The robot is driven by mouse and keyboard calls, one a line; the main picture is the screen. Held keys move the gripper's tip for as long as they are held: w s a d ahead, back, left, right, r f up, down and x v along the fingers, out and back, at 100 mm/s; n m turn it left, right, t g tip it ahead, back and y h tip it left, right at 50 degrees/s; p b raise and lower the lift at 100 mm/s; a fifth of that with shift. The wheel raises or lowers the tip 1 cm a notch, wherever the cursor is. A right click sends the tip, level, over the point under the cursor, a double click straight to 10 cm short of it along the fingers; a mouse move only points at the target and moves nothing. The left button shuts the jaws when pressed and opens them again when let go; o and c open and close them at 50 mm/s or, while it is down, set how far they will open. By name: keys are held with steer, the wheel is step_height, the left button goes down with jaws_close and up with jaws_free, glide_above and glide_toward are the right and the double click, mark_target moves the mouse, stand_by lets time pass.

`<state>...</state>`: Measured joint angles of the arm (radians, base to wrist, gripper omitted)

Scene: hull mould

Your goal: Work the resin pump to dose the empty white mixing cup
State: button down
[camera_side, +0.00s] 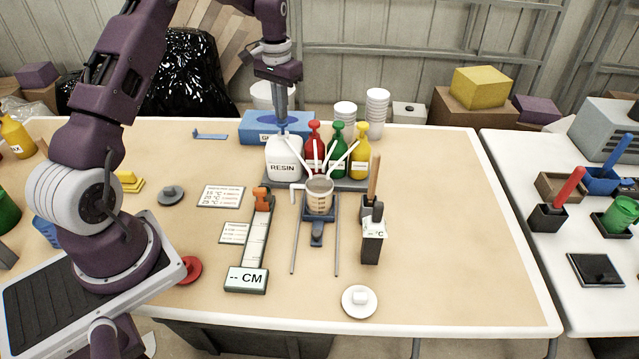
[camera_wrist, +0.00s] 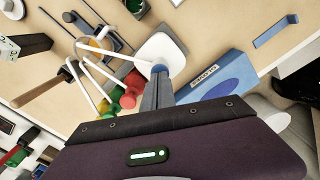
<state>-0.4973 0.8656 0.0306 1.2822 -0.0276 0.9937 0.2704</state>
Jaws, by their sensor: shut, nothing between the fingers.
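A white resin jug (camera_side: 284,160) labelled RESIN stands at the left end of the pump row. It also shows in the wrist view (camera_wrist: 165,47). My gripper (camera_side: 281,127) is shut and empty, pointing down over the jug's pump top. In the wrist view my fingertips (camera_wrist: 160,70) are at the pump head, which they mostly hide; I cannot tell if they touch.
Red (camera_side: 314,140), green (camera_side: 337,148) and yellow (camera_side: 361,152) pump bottles stand close to the jug's right. A blue box (camera_side: 262,125) is behind it. White cup stacks (camera_side: 377,106) stand behind the bottles.

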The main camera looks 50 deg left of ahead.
steer(key=shift+f, duration=1.6)
steer(key=shift+r, duration=1.9)
steer(key=shift+f, duration=0.1)
